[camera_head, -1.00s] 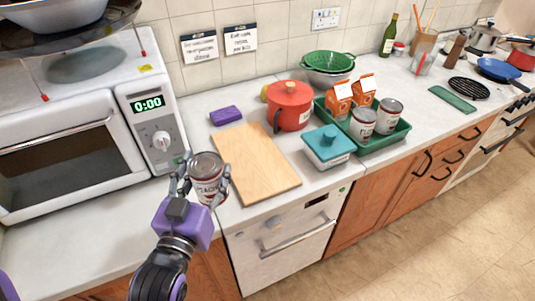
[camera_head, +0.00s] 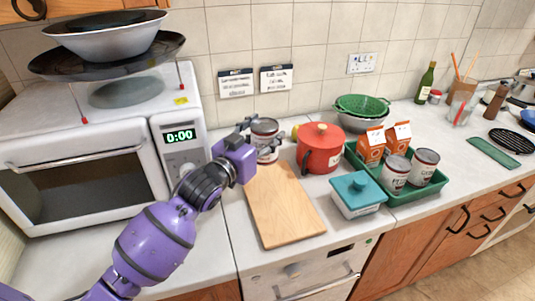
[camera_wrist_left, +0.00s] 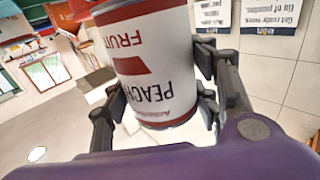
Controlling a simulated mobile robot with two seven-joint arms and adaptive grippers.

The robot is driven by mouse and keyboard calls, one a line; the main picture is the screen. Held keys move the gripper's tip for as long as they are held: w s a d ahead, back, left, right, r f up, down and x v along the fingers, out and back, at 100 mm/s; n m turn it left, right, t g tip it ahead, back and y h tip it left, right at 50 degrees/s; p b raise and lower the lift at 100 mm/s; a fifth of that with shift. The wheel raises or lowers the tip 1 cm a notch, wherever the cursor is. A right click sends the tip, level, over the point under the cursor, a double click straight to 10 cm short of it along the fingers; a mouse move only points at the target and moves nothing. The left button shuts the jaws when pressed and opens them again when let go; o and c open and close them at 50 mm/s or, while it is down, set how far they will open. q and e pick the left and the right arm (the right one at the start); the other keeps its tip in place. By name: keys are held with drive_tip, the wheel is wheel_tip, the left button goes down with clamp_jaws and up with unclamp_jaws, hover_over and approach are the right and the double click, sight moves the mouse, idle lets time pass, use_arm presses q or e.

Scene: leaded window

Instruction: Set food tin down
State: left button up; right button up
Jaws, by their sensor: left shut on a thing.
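The food tin (camera_head: 269,153) has a white and red label and a grey lid. My left gripper (camera_head: 262,138) is shut on it near the back of the counter, between the microwave and the red pot, just beyond the wooden board (camera_head: 284,205). The tin looks about upright. Its underside is hidden, so I cannot tell whether it touches the counter. In the left wrist view the tin (camera_wrist_left: 152,65) sits between the fingers, its label reading "PEACH FRUIT" upside down. My right gripper is not in view.
The microwave (camera_head: 80,150) stands left, with pans on a rack above. The red pot (camera_head: 320,155) is close right of the tin. A teal-lidded box (camera_head: 358,195) and a green tray (camera_head: 437,178) with tins and cartons stand farther right. The board is bare.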

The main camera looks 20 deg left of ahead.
use_arm(q)
drive_tip(key=shift+w+a+f+b, duration=0.1)
drive_tip(key=shift+w+f, duration=0.65)
drive_tip(key=shift+f, duration=0.65)
drive_tip(key=shift+w+a+f+b, duration=0.15)
drive_tip(key=shift+w+f, duration=0.6)
drive_tip(key=shift+f, duration=0.7)
drive_tip(key=shift+w+a+f+b, duration=0.1)
drive_tip(key=shift+w+f, duration=0.65)
drive_tip(key=shift+f, duration=0.65)
drive_tip(key=shift+f, duration=0.65)
drive_tip(key=o, duration=1.7)
drive_tip(key=shift+f, duration=0.1)
drive_tip(key=shift+o, duration=0.2)
drive_tip(key=v, duration=0.5)
drive_tip(key=r+v, duration=0.1)
drive_tip(key=v, duration=0.1)
drive_tip(key=shift+s+r, duration=0.15)
drive_tip(key=shift+s, duration=0.15)
